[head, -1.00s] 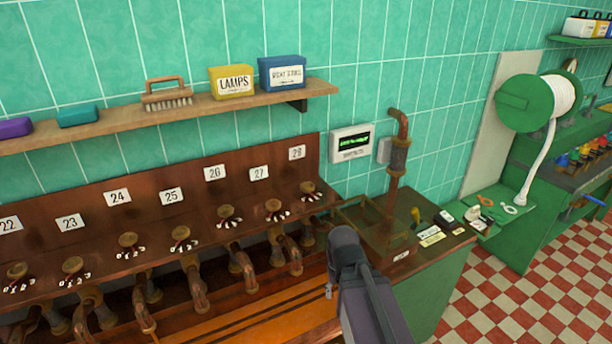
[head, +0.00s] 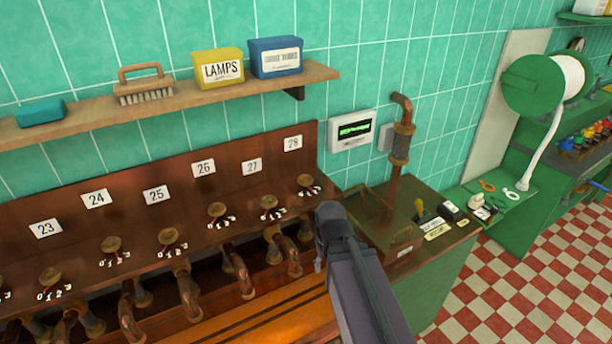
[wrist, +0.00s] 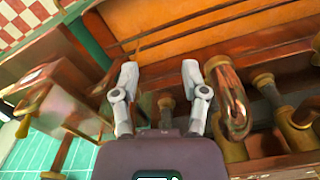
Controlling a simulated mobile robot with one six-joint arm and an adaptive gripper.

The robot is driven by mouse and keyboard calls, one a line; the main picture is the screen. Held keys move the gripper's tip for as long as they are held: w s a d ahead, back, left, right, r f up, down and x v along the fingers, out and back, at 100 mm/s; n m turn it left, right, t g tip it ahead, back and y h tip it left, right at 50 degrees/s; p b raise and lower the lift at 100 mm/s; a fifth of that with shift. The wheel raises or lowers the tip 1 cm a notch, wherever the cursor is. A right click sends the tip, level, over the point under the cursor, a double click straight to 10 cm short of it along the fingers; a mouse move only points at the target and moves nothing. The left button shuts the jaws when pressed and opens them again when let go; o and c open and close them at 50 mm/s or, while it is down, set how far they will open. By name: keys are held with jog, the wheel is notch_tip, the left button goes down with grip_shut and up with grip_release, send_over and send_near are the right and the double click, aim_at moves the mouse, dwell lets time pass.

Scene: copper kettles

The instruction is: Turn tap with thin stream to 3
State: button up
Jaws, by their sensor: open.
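A row of copper taps runs along a brown wooden panel under number cards 23 to 28 in the head view. Each brass knob has a 0 to 3 scale, such as the knob under 28 (head: 305,181), the one under 27 (head: 268,202) and the one under 23 (head: 50,275). I cannot make out a thin stream at any spout. My gripper (wrist: 160,75) is open and empty in the wrist view, with a copper spout (wrist: 228,92) just right of its right finger. In the head view my dark arm reaches up near tap 28 and hides part of the bench.
A shelf (head: 120,110) above holds a brush (head: 143,88), a yellow LAMPS box (head: 218,68) and a blue box (head: 276,57). A green counter (head: 450,260) with an upright copper pipe (head: 401,140) stands right of the taps. An orange slatted surface (head: 270,318) lies below the spouts.

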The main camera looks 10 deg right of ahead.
jog(key=o, duration=0.6)
jog(key=shift+w+r, duration=0.1)
jog(key=shift+w, duration=0.1)
jog(key=m+y+p, duration=0.4)
jog(key=m+p, duration=1.4)
jog(key=p, duration=0.3)
send_near(306, 178)
jog(key=d+v, duration=0.1)
jog(key=v, duration=0.4)
jog(key=shift+a+f+y, duration=0.3)
jog(key=shift+a+f+b, duration=0.1)
jog(key=shift+f+b, duration=0.15)
jog(key=shift+b, duration=0.25)
jog(key=b+x, duration=1.2)
jog(key=x, duration=0.1)
jog(key=shift+f, duration=0.15)
